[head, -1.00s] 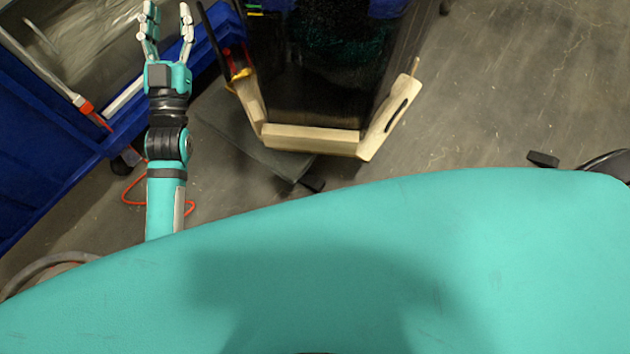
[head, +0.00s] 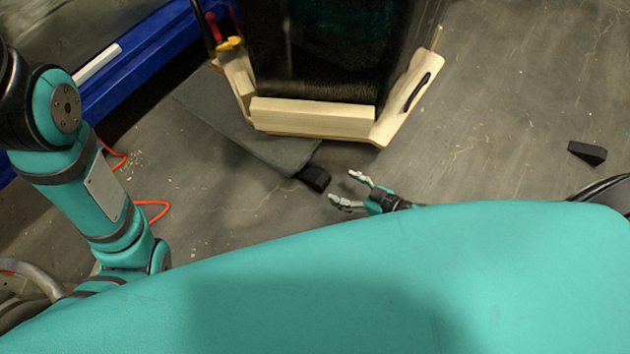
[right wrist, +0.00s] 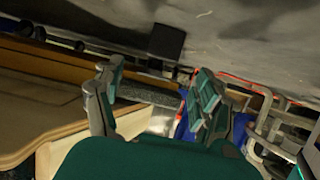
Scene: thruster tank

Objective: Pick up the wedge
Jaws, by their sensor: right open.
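A small black wedge (head: 315,178) lies on the floor at the corner of a dark grey mat, just below the wooden frame in the head view. A second black wedge (head: 587,152) lies on the floor at the far right. My right gripper (head: 342,187) is open and empty, its fingers pointing left towards the nearer wedge, a short way apart from it. In the right wrist view a dark block, seemingly that wedge (right wrist: 166,41), shows beyond the open fingers of the right gripper (right wrist: 155,75). My left arm shows at the left, but its gripper is out of the head view.
A dark tank (head: 330,50) with a pale wooden frame (head: 312,117) stands above the mat (head: 245,130). A blue bin (head: 140,65) stands at the upper left. An orange cable (head: 152,207) lies on the floor near my left arm. The floor at right is mostly clear.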

